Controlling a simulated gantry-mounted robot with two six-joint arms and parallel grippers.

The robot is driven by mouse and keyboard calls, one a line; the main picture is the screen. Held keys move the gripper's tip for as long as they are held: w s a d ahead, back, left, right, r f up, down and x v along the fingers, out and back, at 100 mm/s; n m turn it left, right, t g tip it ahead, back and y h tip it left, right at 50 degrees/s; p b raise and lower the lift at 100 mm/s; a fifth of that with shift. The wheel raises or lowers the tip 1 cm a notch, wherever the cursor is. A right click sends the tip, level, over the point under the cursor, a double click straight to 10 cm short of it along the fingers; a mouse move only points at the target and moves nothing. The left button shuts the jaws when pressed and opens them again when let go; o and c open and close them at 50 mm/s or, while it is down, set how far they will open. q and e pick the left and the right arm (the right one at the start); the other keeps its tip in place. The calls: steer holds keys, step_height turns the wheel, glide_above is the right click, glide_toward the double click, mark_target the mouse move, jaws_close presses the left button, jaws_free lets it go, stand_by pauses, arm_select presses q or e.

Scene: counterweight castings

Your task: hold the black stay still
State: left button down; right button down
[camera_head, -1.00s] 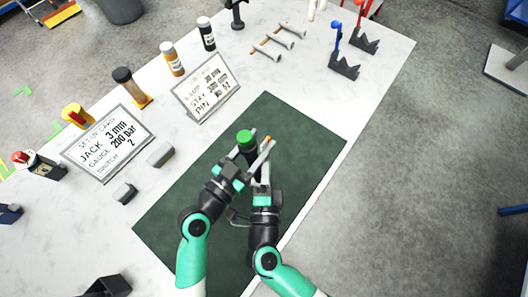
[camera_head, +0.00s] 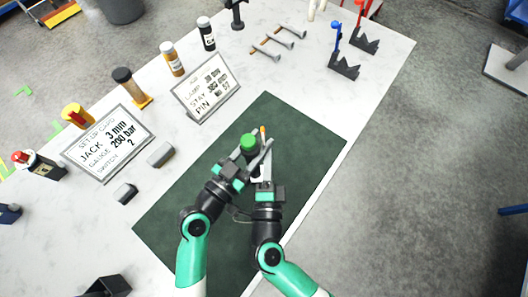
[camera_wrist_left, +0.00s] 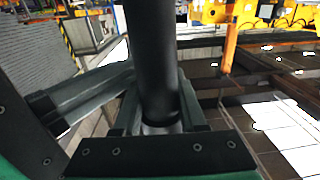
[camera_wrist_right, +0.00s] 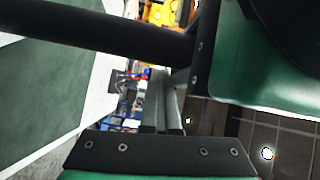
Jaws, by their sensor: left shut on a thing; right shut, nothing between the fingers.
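The black stay (camera_head: 252,155) is a dark cylinder with a green top (camera_head: 249,142), above the green mat. My left gripper (camera_head: 256,158) is shut on it. In the left wrist view the stay (camera_wrist_left: 152,60) runs up between the fingers, and its lower end shows near them. My right gripper (camera_head: 264,172) is just to the right of the stay, shut and empty. In the right wrist view its fingers (camera_wrist_right: 164,100) are together, and a dark bar crosses the upper left. Whether the right fingers touch the stay is unclear.
The dark green mat (camera_head: 180,225) lies on the pale table. Two printed cards (camera_head: 108,142) (camera_head: 206,87) stand left of and behind it. Small grey blocks (camera_head: 160,155) sit left of the mat. Bottles (camera_head: 172,58), grey rods (camera_head: 280,42) and dark stands (camera_head: 343,66) are farther back.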

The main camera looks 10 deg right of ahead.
arm_select(q)
steer(key=shift+s+f, duration=0.1)
steer(key=shift+f, duration=0.45)
arm_select(e)
steer(key=shift+w+d+r, duration=0.2)
steer(key=shift+w+r, duration=0.05)
steer(key=shift+r, duration=0.2)
steer(key=shift+w+d+r, duration=0.2)
steer(key=shift+r, duration=0.2)
steer(key=shift+a, duration=0.1)
arm_select(q)
steer(key=shift+d+r, duration=0.25)
steer(key=shift+r, duration=0.1)
arm_select(e)
steer(key=s+a+f, duration=0.3)
steer(key=s+f, duration=0.1)
steer(key=shift+a, duration=0.3)
arm_select(q)
steer(key=shift+r, duration=0.1)
arm_select(e)
steer(key=shift+a, duration=0.1)
arm_select(q)
steer(key=shift+a, duration=0.2)
arm_select(e)
steer(key=s+a+f, duration=0.2)
steer(key=s+f, duration=0.1)
steer(key=shift+a, duration=0.2)
